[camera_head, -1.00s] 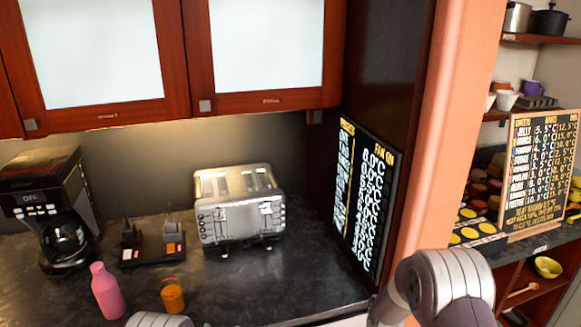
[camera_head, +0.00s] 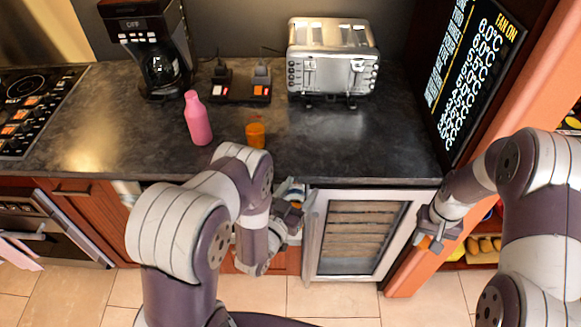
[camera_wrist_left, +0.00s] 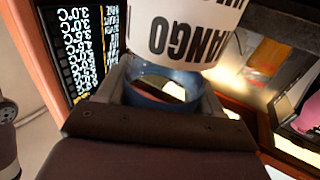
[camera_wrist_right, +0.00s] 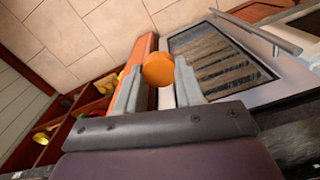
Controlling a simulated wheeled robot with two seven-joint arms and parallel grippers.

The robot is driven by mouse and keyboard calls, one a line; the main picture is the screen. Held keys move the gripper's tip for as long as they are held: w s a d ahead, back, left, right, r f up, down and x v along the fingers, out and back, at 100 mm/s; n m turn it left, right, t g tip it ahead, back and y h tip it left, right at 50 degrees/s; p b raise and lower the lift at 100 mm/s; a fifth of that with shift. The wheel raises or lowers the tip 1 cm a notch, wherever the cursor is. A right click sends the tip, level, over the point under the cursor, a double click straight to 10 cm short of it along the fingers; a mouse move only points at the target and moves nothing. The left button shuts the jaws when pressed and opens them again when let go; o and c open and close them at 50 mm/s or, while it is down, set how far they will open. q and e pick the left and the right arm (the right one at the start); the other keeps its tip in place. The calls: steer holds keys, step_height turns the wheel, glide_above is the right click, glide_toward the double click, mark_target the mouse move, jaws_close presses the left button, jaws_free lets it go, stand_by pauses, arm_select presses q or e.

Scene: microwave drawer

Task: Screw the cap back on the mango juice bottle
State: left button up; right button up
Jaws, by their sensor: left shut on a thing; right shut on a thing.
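The mango juice bottle (camera_wrist_left: 185,35) has a white label reading "MANGO", upside down in the left wrist view, and a blue lower band. My left gripper (camera_wrist_left: 162,88) is shut around the bottle. In the head view the left gripper (camera_head: 288,212) is in front of the counter, with the bottle partly hidden by the hand. The orange round cap (camera_wrist_right: 158,68) is between the fingertips of my right gripper (camera_wrist_right: 160,84), which is shut on it. In the head view the right gripper (camera_head: 434,235) is further right, apart from the bottle. The bottle's open top cannot be made out.
The dark counter (camera_head: 330,150) holds a pink bottle (camera_head: 198,120), an orange cup (camera_head: 256,135), a toaster (camera_head: 333,60) and a coffee maker (camera_head: 155,60). A glass-fronted cooler (camera_head: 360,238) stands below it. An orange post (camera_head: 500,130) is at right. Space between the grippers is open.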

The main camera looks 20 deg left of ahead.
arm_select(q)
steer(key=s+d+f+m+g+h, duration=0.1)
steer(key=s+d+m+g+h, duration=0.1)
steer(key=d, duration=0.3)
steer(key=s+d+f+m+g+h, duration=0.1)
steer(key=d+f+m+h, duration=0.1)
steer(key=d+h, duration=0.3)
steer(key=shift+s+m+g+h, duration=0.3)
steer(key=shift+s+m+g, duration=0.1)
steer(key=shift+m, duration=0.3)
arm_select(e)
steer(key=s+a+r+n, duration=0.1)
steer(key=a+r+n, duration=0.3)
steer(key=a+r, duration=0.4)
steer(key=s+a+r+n, duration=0.2)
steer(key=a+r, duration=0.6)
steer(key=a, duration=0.8)
steer(key=shift+a+n, duration=0.2)
steer(key=shift+n, duration=1)
steer(key=shift+s, duration=0.1)
steer(key=shift+f, duration=1.95)
